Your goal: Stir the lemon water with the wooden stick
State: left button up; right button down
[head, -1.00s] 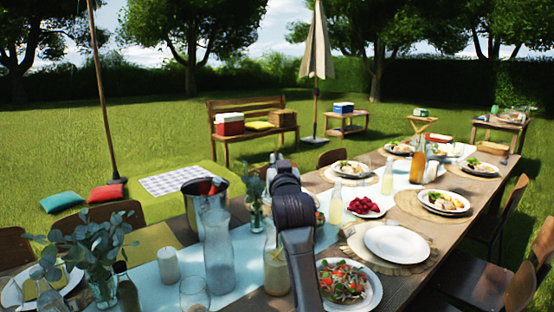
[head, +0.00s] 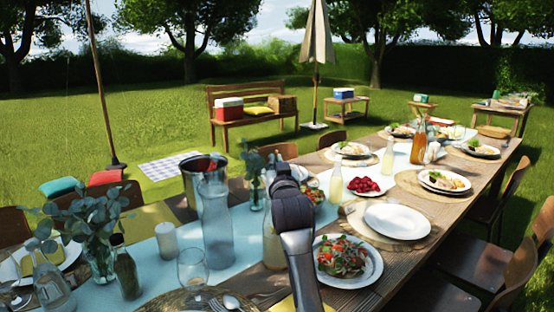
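My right arm rises from the bottom centre, and its gripper (head: 279,160) is mostly hidden behind the wrist, over the table. I cannot see whether its fingers are open or shut, or whether they hold anything. A glass carafe with pale yellowish liquid (head: 270,248) stands just left of my arm and is partly covered by it; it may be the lemon water. Two more bottles of pale yellow liquid stand farther back, one (head: 337,188) right of my wrist and one (head: 388,160) beyond it. I cannot make out the wooden stick. My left gripper is not in view.
A tall clear carafe (head: 215,225), a metal bucket (head: 196,168), a white candle (head: 167,241) and a wine glass (head: 193,270) crowd the left. A salad plate (head: 367,273) and an empty white plate (head: 397,221) lie right of my arm. Chairs line the right edge.

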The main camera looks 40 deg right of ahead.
pick_arm(q)
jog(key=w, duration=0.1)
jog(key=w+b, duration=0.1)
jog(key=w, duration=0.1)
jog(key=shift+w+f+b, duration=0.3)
jog(key=shift+b, duration=0.1)
pick_arm(e)
notch_tip(320, 180, down, 4)
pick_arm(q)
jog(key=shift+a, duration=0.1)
pick_arm(e)
jog(key=shift+a, duration=0.15)
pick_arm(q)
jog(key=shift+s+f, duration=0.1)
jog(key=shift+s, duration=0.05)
pick_arm(e)
jog(key=shift+a, duration=0.6)
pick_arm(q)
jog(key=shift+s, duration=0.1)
